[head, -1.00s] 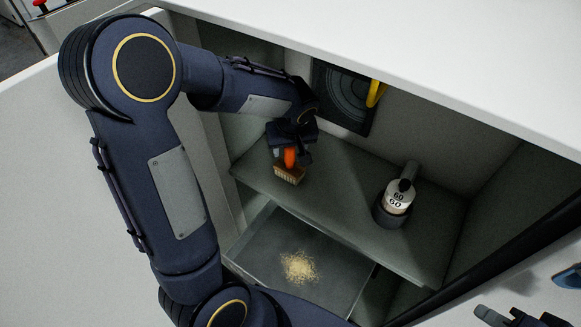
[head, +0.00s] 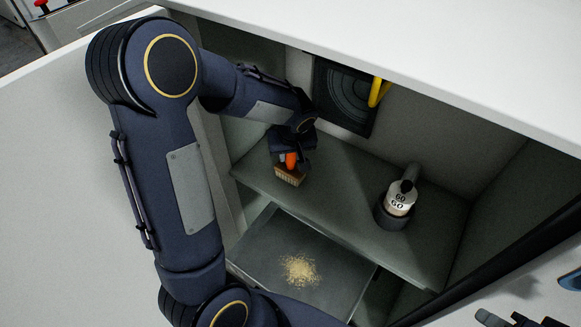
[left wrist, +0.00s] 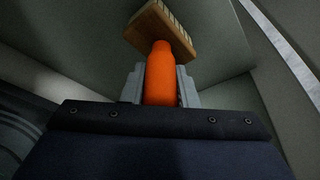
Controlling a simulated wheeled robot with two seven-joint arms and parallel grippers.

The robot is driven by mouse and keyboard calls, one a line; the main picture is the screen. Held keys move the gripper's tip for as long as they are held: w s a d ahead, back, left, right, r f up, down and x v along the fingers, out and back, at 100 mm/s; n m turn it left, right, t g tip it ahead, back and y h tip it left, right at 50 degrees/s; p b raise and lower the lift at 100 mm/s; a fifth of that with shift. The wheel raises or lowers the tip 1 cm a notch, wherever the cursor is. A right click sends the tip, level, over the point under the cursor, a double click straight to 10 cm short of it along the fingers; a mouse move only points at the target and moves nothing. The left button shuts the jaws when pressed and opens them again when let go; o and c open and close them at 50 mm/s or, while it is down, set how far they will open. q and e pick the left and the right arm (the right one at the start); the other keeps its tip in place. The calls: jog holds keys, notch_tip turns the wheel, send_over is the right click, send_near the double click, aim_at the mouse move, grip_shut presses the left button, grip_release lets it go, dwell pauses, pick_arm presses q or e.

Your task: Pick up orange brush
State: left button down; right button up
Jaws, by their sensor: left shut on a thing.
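The orange brush has an orange handle and a tan wooden head with pale bristles. In the head view its head (head: 290,177) shows at the left end of the shelf, just below my left gripper (head: 291,158). In the left wrist view the orange handle (left wrist: 161,75) stands between the two grey fingers of my left gripper (left wrist: 161,84), which is shut on it. The brush head points away from the gripper. I cannot tell whether the bristles touch the shelf. At the lower right edge of the head view, dark parts (head: 520,315) may be my right gripper, but its fingers are unclear.
The grey shelf (head: 340,200) also bears a bottle marked 60 (head: 398,200) in a dark holder at the right. A tray (head: 265,250) below holds a tan pile (head: 299,270). A yellow handle (head: 379,92) sits by a dark round panel (head: 343,95). Cabinet walls enclose the space.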

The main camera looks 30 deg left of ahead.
pick_arm(q)
jog(key=shift+r, duration=0.15)
jog(key=shift+r, duration=0.3)
notch_tip(320, 180, up, 2)
jog(key=shift+r+p, duration=0.2)
jog(key=shift+p, duration=0.3)
jog(key=s+d+r+p, duration=0.2)
jog(key=s+d+r, duration=0.3)
jog(key=s+r, duration=0.4)
jog(key=s, duration=0.4)
jog(key=shift+r, duration=0.35)
jog(key=shift+d, duration=0.1)
